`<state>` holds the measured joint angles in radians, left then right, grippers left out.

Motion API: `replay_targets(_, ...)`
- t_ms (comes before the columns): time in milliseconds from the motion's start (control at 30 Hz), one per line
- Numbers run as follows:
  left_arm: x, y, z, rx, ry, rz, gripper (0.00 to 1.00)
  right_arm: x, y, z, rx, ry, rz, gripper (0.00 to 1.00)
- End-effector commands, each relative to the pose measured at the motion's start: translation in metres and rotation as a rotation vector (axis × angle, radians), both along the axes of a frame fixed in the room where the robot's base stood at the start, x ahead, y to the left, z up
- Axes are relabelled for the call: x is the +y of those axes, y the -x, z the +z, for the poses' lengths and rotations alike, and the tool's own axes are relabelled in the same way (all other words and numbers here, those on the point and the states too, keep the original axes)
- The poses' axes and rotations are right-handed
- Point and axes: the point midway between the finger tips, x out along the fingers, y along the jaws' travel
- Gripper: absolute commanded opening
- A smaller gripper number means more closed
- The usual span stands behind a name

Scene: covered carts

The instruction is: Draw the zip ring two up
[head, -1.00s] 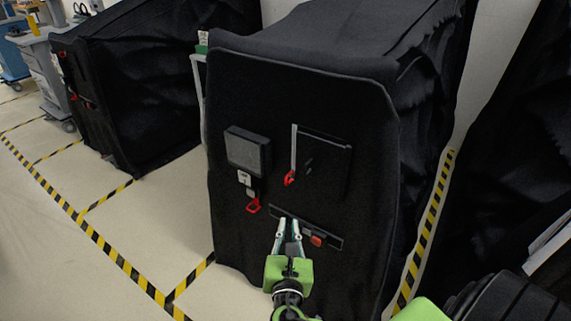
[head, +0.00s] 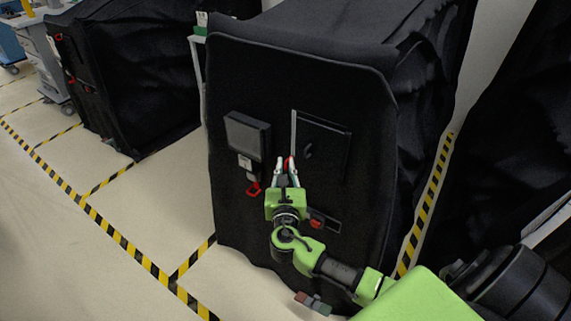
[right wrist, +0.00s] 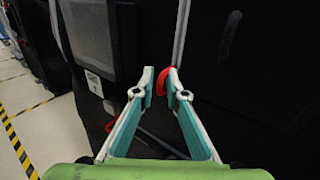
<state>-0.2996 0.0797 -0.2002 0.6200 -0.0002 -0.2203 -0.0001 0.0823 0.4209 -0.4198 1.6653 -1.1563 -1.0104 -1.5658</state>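The black covered cart (head: 245,75) stands in the middle of the head view. A pale zip line (head: 293,128) runs upright on its front, along the left edge of a dark panel. The red zip ring (head: 291,163) is at the lower end of that line. My right gripper (head: 285,162) is at the ring, its fingers pointing up. In the right wrist view the red ring (right wrist: 162,82) shows between the slightly parted fingertips (right wrist: 160,76), nearer the right one. I cannot tell whether they touch it. My left gripper is not in view.
A grey box pocket (head: 247,136) with a white tag and red loop (head: 253,188) is left of the zip. A red tab (head: 316,224) sits below right. Another covered cart (head: 120,75) stands at left. Yellow-black tape (head: 130,248) marks open floor.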

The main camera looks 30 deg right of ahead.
Motion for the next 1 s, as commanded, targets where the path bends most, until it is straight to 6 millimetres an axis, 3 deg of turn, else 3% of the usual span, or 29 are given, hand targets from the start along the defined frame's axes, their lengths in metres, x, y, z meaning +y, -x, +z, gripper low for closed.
replay_targets(367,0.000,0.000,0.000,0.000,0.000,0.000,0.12,-0.004,-0.006,0.000,0.001,-0.001,0.001,0.13)
replay_targets(433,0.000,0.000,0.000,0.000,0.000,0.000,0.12,-0.004,-0.006,0.000,0.001,-0.001,0.001,0.00)
replay_targets(733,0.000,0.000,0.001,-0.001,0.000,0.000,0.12,-0.004,-0.006,0.001,0.001,-0.001,0.001,0.00)
replay_targets(1000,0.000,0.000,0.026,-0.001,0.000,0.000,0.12,-0.004,-0.006,0.026,-0.001,-0.001,0.000,0.00)
